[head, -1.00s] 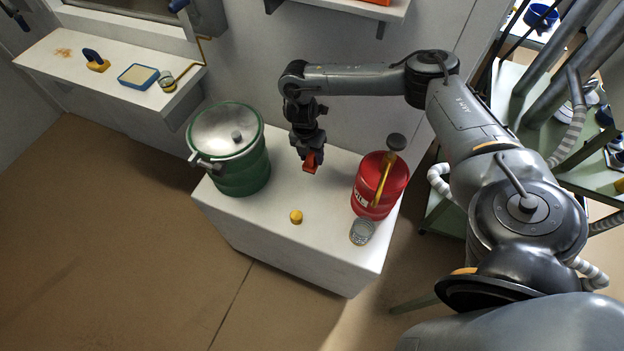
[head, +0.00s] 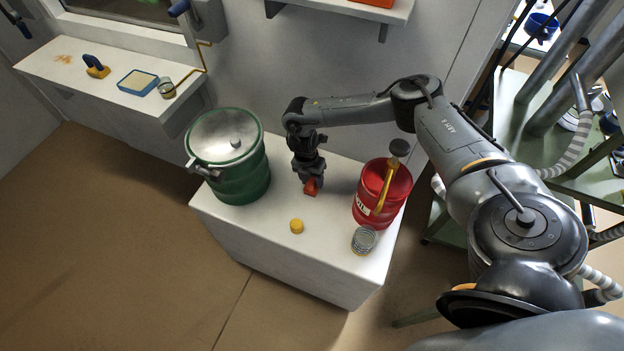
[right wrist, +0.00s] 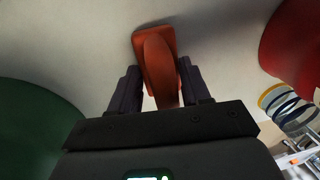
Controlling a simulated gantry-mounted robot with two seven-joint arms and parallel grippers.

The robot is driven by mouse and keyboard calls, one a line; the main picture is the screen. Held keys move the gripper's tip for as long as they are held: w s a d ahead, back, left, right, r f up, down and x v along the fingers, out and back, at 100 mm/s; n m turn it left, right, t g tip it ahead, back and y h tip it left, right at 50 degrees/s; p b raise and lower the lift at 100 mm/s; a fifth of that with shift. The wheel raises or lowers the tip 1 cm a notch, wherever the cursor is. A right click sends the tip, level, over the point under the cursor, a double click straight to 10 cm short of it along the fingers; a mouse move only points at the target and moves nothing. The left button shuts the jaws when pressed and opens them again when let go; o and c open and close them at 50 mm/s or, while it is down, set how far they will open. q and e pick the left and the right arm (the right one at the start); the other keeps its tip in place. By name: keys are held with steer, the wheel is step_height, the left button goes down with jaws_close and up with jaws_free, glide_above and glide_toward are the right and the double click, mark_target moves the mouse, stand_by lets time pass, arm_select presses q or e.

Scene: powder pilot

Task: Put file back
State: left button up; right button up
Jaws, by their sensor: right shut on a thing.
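My right gripper (head: 310,180) points down over the white bench top, between the green drum and the red canister. It is shut on a red-orange thing (head: 311,188), which shows below the fingertips. In the right wrist view this red-orange thing (right wrist: 155,55) has a broad flat end and a rounded narrower part between the two fingers (right wrist: 158,88). I cannot tell whether it touches the bench, and I cannot make out a file. My left gripper is not in view.
The bench (head: 262,230) carries the lidded green drum (head: 240,182), a red canister (head: 367,208) with a yellow-handled tool (head: 385,190), a small yellow cap (head: 296,226) and a ribbed grey can (head: 364,240). A wall shelf (head: 50,58) is at upper left.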

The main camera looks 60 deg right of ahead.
steer(key=o, duration=1.2)
steer(key=shift+f, duration=0.1)
steer(key=r+p, duration=0.1)
steer(key=r, duration=0.3)
steer(key=w+r+p, duration=0.1)
steer(key=r, duration=0.3)
steer(key=r+p, duration=0.1)
steer(key=r, duration=0.3)
steer(key=shift+w+a+r+p, duration=0.1)
steer(key=shift+w+a+p, duration=0.15)
steer(key=shift+p, duration=0.15)
